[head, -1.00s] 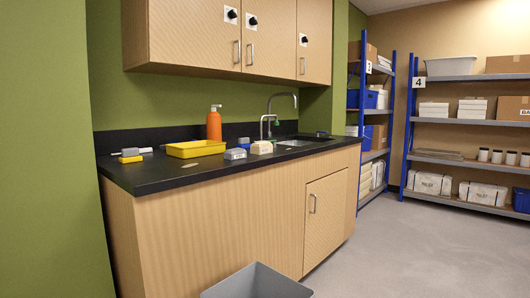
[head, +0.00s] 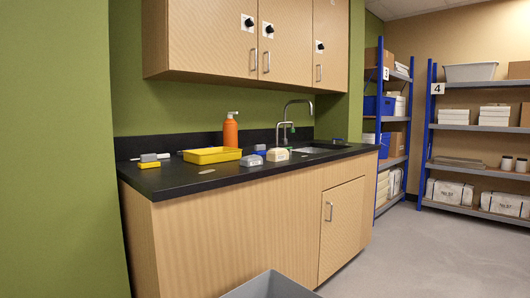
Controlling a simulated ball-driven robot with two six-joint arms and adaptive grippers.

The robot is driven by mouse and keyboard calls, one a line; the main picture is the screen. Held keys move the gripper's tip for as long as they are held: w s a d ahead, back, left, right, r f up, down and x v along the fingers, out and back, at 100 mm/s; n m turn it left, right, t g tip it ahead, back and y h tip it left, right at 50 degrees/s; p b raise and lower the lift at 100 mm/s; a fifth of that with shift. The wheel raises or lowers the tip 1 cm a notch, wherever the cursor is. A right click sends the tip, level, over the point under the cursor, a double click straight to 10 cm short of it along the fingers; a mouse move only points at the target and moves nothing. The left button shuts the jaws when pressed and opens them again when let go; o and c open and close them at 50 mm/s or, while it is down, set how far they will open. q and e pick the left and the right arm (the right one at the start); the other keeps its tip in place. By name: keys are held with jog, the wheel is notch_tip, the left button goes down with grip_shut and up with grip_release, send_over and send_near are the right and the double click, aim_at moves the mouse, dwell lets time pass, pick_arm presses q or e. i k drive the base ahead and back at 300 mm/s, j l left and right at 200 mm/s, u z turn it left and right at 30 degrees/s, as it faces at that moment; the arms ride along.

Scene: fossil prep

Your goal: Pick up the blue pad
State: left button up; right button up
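A small blue-grey block (head: 251,160), which may be the blue pad, lies on the black countertop (head: 165,182) near its front edge. It is just right of a yellow tray (head: 212,156) and left of a cream block (head: 277,154). It is too small to tell whether it is a pad. A grey piece with a yellow piece (head: 149,161) lies at the counter's left end. Neither of my grippers shows in the head view.
An orange bottle (head: 230,131) stands behind the tray. A sink (head: 312,150) with a tap is at the right. A grey bin (head: 268,287) stands on the floor in front of the cabinet. Shelves with boxes stand at the right; the floor before them is clear.

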aim_at(259, 150)
jog(key=i+l+z, duration=1.15)
jog(key=i+z, duration=0.15)
jog(key=i, duration=1.4)
